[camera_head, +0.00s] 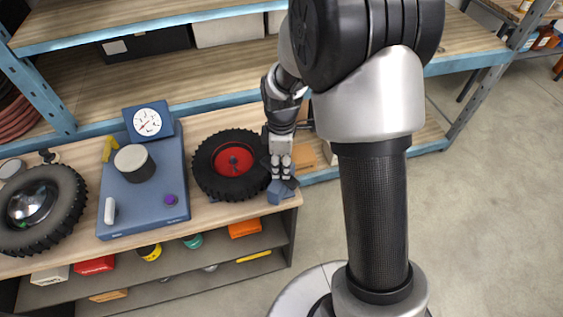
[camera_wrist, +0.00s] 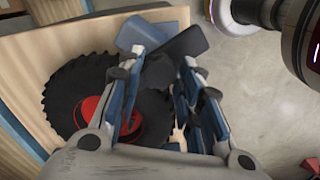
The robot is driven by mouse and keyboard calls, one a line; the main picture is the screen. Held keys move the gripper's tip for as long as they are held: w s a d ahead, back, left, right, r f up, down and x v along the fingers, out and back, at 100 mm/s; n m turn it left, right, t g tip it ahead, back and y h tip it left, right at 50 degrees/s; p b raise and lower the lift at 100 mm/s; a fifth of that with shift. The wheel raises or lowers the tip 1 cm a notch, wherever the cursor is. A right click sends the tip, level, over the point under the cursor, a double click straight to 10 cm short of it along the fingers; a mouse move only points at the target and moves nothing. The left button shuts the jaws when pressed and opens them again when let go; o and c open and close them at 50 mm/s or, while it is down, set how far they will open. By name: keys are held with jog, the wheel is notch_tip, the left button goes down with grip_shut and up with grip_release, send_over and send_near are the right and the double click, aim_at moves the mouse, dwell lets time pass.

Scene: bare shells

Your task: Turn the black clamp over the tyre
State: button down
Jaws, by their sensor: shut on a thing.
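The tyre (camera_head: 207,165) is black and knobbly with a red hub, and lies flat near the right end of the bench. It also shows in the wrist view (camera_wrist: 70,92), where my fingers hide part of it. My gripper (camera_head: 280,178) is at the tyre's right edge. In the wrist view my gripper (camera_wrist: 165,75) is shut on the black clamp (camera_wrist: 186,42), a dark bar running in between the fingers. A blue-grey block (camera_head: 281,194), seemingly the clamp's mount, sits at the bench corner. The fingers hide where the bar ends, so I cannot tell whether it touches the tyre.
A blue scale (camera_head: 118,205) with a dial and a dark cylinder stands left of the tyre. Another tyre (camera_head: 66,190) with a shiny hub lies farther left. A shelf (camera_head: 190,78) runs above the back of the bench. Open floor (camera_head: 490,200) lies to the right.

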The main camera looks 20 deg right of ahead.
jog(key=shift+n, duration=1.9)
jog(key=c, duration=1.2)
grip_release()
jog(key=shift+o, duration=0.2)
notch_tip(320, 180, up, 12)
jog(key=shift+c, duration=0.3)
